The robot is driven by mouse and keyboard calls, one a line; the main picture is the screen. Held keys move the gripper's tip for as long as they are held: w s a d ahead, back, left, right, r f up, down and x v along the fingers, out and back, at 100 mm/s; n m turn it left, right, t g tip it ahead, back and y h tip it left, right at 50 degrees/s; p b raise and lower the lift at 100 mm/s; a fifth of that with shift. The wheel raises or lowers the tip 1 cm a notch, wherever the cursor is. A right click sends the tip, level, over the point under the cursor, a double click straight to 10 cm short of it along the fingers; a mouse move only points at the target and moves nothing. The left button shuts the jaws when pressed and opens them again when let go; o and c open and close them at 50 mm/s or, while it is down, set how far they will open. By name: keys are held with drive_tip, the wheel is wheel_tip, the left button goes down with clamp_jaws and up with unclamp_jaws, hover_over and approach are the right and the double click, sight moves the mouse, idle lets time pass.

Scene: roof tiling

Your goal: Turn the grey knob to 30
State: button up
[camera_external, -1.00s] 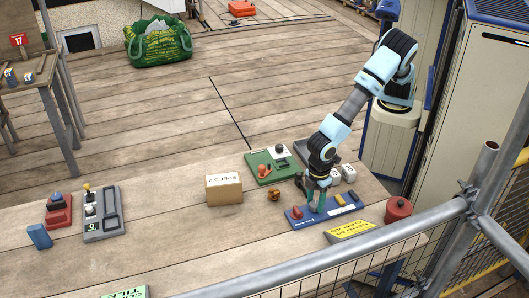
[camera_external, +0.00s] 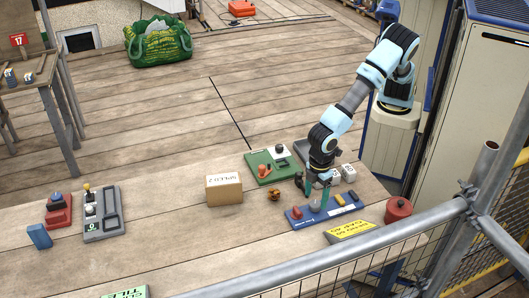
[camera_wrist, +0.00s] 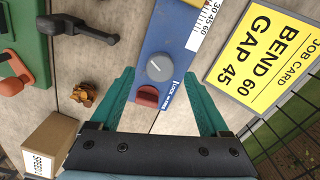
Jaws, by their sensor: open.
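The grey knob (camera_wrist: 159,68) sits on a blue panel (camera_wrist: 175,35) in the wrist view, with a short pale mark on its top. A white scale strip (camera_wrist: 206,24) at the panel's side reads 30, 45, 60; I cannot tell which number the knob's mark matches. A red part (camera_wrist: 147,97) is beside the knob, near the "LOCK" lettering. My gripper (camera_wrist: 165,98) is open, its teal fingers apart on either side of the panel and touching nothing visible. In the outside view my gripper (camera_external: 317,187) is just above the grey knob (camera_external: 315,206).
A yellow job card (camera_wrist: 266,56) reads "BEND 60 GAP 45". A green panel (camera_external: 270,165), a cardboard box (camera_external: 224,188) and a small brown object (camera_external: 274,194) lie nearby. A red pot (camera_external: 398,209) stands right. Scaffold rails (camera_external: 360,237) run in front.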

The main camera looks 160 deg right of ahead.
sight(315, 203)
wheel_tip(315, 203, up, 8)
drive_tip(key=b, duration=0.1)
idle(0.4)
drive_tip(key=s+a+n, duration=0.1)
drive_tip(key=s+a, duration=0.3)
drive_tip(key=s, duration=0.4)
drive_tip(key=s+a+f+n+t, duration=0.1)
drive_tip(key=s+a, duration=0.3)
drive_tip(key=s, duration=0.4)
drive_tip(key=s+a+f+n, duration=0.1)
drive_tip(key=s+a, duration=0.3)
drive_tip(key=s, duration=0.4)
drive_tip(key=shift+a+n+t, duration=0.3)
drive_tip(key=shift+a+n, duration=0.05)
drive_tip(key=shift+n, duration=0.55)
idle(0.3)
